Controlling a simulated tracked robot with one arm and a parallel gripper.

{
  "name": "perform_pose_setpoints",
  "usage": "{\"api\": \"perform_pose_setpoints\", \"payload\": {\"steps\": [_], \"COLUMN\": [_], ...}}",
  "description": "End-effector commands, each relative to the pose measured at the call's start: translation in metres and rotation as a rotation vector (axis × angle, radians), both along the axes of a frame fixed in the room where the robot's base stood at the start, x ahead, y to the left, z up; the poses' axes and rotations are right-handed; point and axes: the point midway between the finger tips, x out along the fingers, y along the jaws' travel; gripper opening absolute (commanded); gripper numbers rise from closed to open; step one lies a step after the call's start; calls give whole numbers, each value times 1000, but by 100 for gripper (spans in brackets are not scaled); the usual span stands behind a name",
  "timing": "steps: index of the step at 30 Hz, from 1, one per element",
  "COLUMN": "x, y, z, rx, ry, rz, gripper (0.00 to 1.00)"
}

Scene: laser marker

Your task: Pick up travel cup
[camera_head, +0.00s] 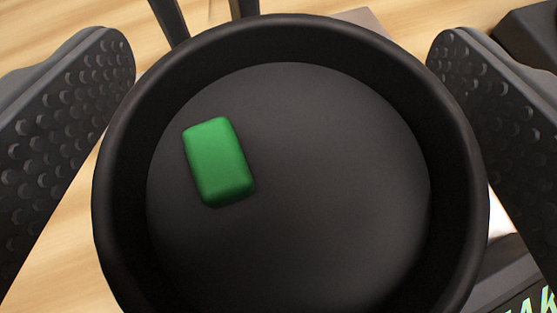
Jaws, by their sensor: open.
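The travel cup (330,190) appears to be the large round black thing filling the middle of the view, seen from above. It has a thick raised rim, a flat recessed top and a green rounded block on it, left of centre. Two dark bars, perhaps its handle, stick out behind the rim at the upper left. My gripper (281,55) is open, with one dark dimpled finger on each side of the cup. The cup's rim lies between the fingers. Its lower side and base are hidden, and no grip on it shows.
A light wooden surface (50,250) shows at the left and along the top. A dark object (530,35) stands at the upper right. A black item with green lettering (525,290) is at the lower right, close to the cup. A greyish-brown thing shows partly behind the rim.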

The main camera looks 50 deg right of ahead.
Motion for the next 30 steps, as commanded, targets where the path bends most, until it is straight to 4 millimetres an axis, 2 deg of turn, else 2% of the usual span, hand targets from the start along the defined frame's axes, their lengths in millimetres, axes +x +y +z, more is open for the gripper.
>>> {"api": "perform_pose_setpoints", "payload": {"steps": [4,7,8,20,23,30], "x": [0,0,0,0,0,0], "y": [0,0,0,1,0,0], "z": [0,0,0,3,14,61], "rx": [0,1,1,1,-1,-3], "ry": [0,1,1,0,-2,-5], "rz": [0,0,0,1,0,0], "gripper": [86,58,54,54,54,53]}}
